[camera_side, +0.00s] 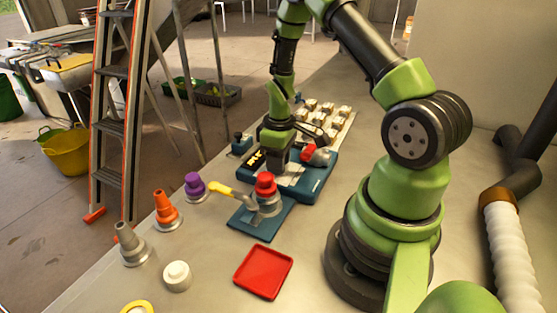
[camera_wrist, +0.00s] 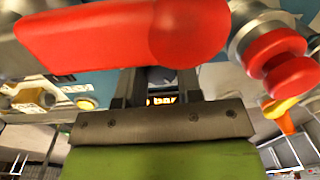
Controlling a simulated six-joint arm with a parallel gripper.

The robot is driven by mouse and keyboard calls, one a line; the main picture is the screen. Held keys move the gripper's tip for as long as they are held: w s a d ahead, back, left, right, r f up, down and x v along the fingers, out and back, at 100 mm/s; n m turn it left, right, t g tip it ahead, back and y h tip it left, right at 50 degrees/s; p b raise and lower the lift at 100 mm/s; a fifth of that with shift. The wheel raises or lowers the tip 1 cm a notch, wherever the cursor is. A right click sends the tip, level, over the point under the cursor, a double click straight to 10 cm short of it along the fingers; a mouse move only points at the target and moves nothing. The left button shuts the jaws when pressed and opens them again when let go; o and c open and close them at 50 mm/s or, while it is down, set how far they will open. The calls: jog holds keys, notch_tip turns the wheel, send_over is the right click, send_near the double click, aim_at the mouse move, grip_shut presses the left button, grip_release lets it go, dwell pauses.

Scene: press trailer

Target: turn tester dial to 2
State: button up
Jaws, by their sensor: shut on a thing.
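The tester is a blue unit (camera_side: 316,183) on the bench, with a dark panel with lit orange characters (camera_side: 255,158). Part of that lit display (camera_wrist: 160,100) also shows between my fingers in the wrist view; its reading is cut off. My gripper (camera_side: 276,168) points down onto the tester, its jaws closed in on the dial. In the wrist view my gripper's two dark fingers (camera_wrist: 157,85) stand either side of a dark gap. The dial itself is hidden by the fingers, so its setting cannot be read.
A red handle (camera_wrist: 110,38) lies close beside my fingers. A press with a red cap (camera_side: 265,183) and a yellow-handled lever (camera_side: 220,189) stands in front. Purple (camera_side: 194,185), orange (camera_side: 165,208) and grey (camera_side: 130,245) cones line the left edge. A red tray (camera_side: 263,272) lies nearer.

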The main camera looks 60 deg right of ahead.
jog(key=m, duration=0.6)
dwell(0.6)
jog(key=o, duration=0.9)
jog(key=shift+o, duration=0.2)
notch_tip(320, 180, up, 10)
jog(key=shift+d, duration=0.25)
jog(key=shift+s, duration=0.1)
